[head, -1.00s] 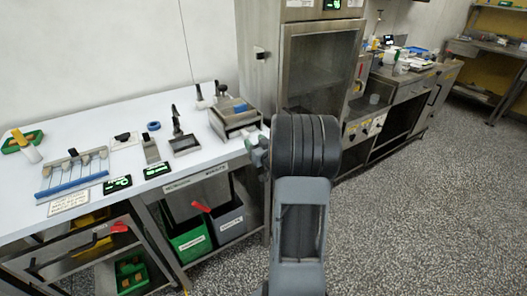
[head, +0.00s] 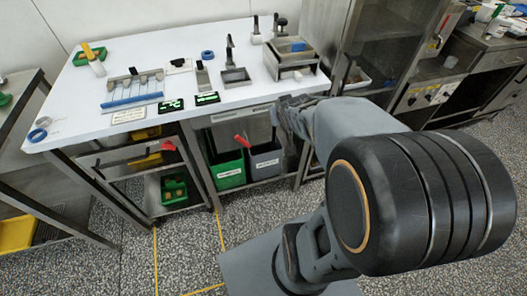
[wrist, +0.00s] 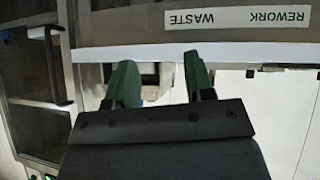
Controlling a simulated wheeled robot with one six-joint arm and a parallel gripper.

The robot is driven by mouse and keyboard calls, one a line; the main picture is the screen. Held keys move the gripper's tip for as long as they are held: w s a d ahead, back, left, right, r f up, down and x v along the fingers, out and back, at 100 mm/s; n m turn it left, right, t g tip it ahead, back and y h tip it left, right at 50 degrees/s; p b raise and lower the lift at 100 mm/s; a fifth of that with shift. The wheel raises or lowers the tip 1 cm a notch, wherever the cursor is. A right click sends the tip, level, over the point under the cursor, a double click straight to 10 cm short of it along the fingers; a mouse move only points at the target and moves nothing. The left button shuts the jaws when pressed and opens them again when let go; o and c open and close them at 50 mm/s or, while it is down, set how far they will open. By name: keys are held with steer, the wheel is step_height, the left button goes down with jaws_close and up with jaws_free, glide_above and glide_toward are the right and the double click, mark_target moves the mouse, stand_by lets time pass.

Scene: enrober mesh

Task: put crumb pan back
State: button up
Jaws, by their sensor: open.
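No thing in view is clearly marked as the crumb pan. A small shallow metal pan (head: 235,76) lies on the white table, below a dark upright stand. A steel box-like unit (head: 291,73) stands at the table's right end, with a blue piece on top. My gripper (head: 286,112) is at the table's front edge, near that unit, and partly hidden by my arm in the head view. In the wrist view my green-fingered gripper (wrist: 160,82) is open, with nothing held between the fingers. The label strip (wrist: 236,19) on the table front shows upside down there.
A rack with blue-edged bars (head: 133,100) stands on the table. A glass-doored cabinet (head: 384,40) is at right. Floor at front is clear.

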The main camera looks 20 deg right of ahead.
steer(key=s+a+n+g+y, duration=0.2)
steer(key=s+a+g, duration=0.4)
steer(key=s+a, duration=0.5)
steer(key=shift+s+a+y, duration=0.35)
steer(key=shift+a+y, duration=0.35)
steer(key=shift+a, duration=0.25)
step_height(320, 180, up, 12)
steer(key=p, duration=1.1)
steer(key=shift+a+r+t, duration=0.2)
steer(key=shift+t, duration=0.1)
